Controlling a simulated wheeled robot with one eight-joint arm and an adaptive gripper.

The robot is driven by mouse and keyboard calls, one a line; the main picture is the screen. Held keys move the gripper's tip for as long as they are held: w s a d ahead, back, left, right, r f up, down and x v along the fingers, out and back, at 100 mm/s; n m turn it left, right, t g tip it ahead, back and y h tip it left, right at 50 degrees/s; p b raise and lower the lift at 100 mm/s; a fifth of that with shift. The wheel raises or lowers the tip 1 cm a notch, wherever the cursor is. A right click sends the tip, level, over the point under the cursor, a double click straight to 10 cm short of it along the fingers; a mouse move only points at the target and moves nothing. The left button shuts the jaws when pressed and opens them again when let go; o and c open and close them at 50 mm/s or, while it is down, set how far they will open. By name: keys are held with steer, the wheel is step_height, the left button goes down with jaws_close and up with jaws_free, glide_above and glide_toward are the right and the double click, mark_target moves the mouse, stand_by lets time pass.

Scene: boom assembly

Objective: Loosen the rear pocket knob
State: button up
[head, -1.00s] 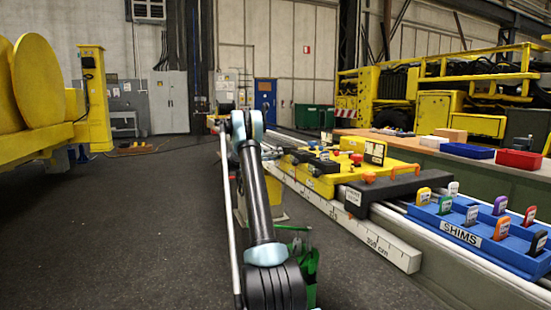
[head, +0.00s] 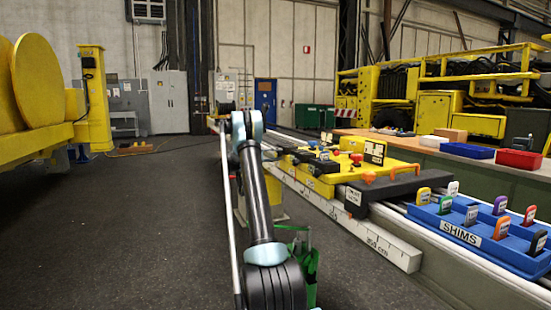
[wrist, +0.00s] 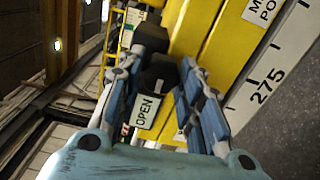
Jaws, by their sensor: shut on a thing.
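My gripper (wrist: 168,75) shows in the wrist view, its two blue-grey fingers closed on either side of a dark knob (wrist: 160,72). A white OPEN label (wrist: 145,110) sits just below the knob in the picture, between the fingers. A yellow body (wrist: 212,50) lies behind and to the right of the knob. I cannot tell from the label alone which pocket this knob belongs to. In the head view, the yellow fixture (head: 325,187) sits on the rail, and my arm hides the gripper.
A white measuring scale (head: 378,238) runs along the rail; it also shows in the wrist view (wrist: 275,75). A black block (head: 390,190) and a blue SHIMS tray (head: 500,245) with several coloured tags stand nearer on the right.

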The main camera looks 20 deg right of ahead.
steer(key=shift+s+f+n, duration=0.1)
steer(key=shift+f+n, duration=0.1)
steer(key=shift+n, duration=3.2)
steer(key=shift+s+f+n, duration=0.1)
steer(key=shift+f+n, duration=0.1)
steer(key=shift+n, duration=3.2)
steer(key=o, duration=1)
steer(key=shift+r, duration=0.1)
steer(key=shift+o, duration=0.2)
steer(key=a, duration=1.2)
